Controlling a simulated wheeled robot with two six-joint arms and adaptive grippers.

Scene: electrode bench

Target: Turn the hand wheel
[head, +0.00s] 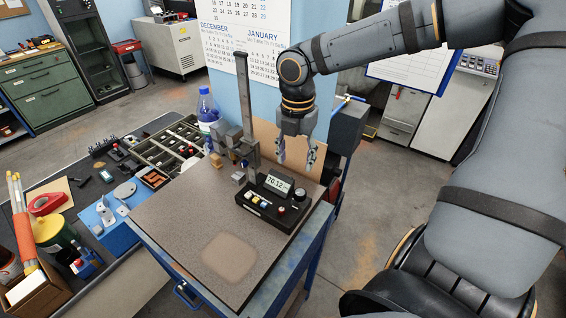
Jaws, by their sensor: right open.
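A measuring stand with a tall dark column (247,110) stands on the brown table plate. At its foot is a black base with a digital readout (278,184) that appears to show 70.12. A round dark knob (299,194) sits at the right end of this base. I cannot tell whether this knob or a small part on the column is the hand wheel. My right gripper (295,165) points down above and behind the base, to the right of the column. Its two fingers are apart, with nothing between them. My left gripper is not in view.
The plate (185,215) is clear at front left. A blue bottle (207,108) and a parts tray (160,150) stand behind it. A side bench (150,280) with tools and tubes is at left. A calendar wall (245,40) rises behind the stand.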

